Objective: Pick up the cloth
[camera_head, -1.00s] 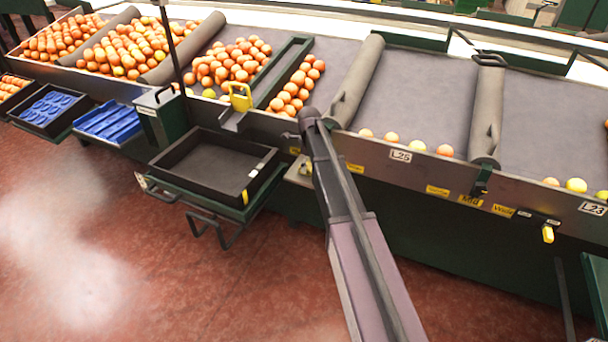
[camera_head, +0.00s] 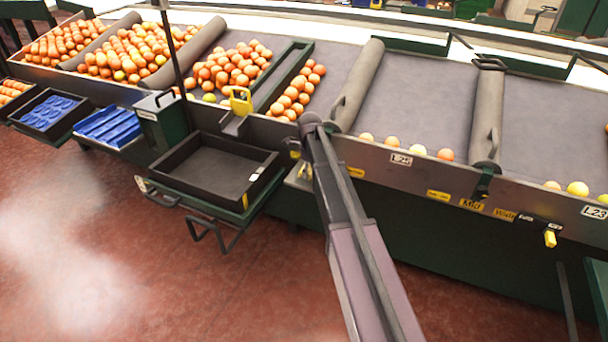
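I see no cloth that I can make out in the camera_head view. My arm reaches up from the bottom of the picture to the edge of the sorting table (camera_head: 420,110). Its far end is at the table's front rail, beside the lane with a few oranges.
A black tray (camera_head: 190,190) on a green stand is left of my arm. Blue trays (camera_head: 108,126) stand further left. Many oranges (camera_head: 232,65) lie on the table between grey padded dividers (camera_head: 358,85). Red floor (camera_head: 120,260) is open at lower left.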

